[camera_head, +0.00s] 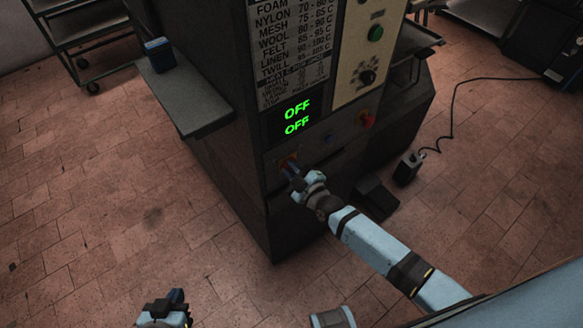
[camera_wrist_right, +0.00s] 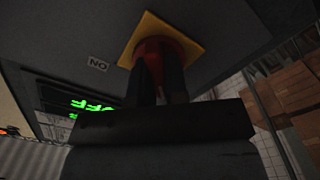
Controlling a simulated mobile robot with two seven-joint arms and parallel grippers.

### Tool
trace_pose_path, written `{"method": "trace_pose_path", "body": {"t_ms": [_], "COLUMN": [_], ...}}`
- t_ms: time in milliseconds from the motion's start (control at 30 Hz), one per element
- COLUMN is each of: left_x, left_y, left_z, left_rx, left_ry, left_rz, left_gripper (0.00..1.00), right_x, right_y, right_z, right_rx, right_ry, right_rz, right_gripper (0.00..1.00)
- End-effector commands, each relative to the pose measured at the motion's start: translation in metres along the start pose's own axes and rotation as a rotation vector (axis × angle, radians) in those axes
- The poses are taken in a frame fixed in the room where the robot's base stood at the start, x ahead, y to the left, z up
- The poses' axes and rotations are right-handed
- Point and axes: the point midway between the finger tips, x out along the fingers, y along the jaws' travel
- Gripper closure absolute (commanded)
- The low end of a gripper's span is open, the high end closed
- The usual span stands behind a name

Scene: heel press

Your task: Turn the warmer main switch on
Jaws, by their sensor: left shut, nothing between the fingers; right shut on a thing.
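The main switch is a red knob (camera_wrist_right: 158,47) on a yellow square plate (camera_wrist_right: 192,42), low on the front panel of the dark machine. In the head view the yellow plate (camera_head: 285,160) is mostly hidden by my right gripper (camera_head: 291,168). My right gripper (camera_wrist_right: 160,75) is shut on the red knob, its two dark fingers on either side of it. A small label (camera_wrist_right: 98,64) beside the plate reads ON, upside down in the wrist view. The green display (camera_head: 297,116) reads OFF on two lines. My left gripper (camera_head: 177,299) is shut and empty, low over the floor.
A side shelf (camera_head: 195,105) holds a blue block (camera_head: 159,54).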

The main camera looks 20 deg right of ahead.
Motion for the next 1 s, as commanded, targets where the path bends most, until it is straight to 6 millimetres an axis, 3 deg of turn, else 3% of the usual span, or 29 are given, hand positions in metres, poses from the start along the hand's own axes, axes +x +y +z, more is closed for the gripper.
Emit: {"method": "trace_pose_path", "body": {"t_ms": [367, 1000], "left_x": [-0.0022, -0.0032], "left_y": [0.0004, 0.0001], "left_z": [-0.0035, -0.003], "left_rx": [0.003, 0.007], "left_ry": [0.003, 0.003], "left_rz": [0.0, 0.0], "left_gripper": [1.0, 1.0], "right_x": [-0.0002, -0.0004], "right_y": [0.0013, 0.0034], "right_z": [0.0, 0.0023], "right_rx": [0.181, 0.783], "right_ry": [-0.001, -0.001], "right_rz": [-0.001, -0.001], "right_gripper": [1.0, 1.0]}}
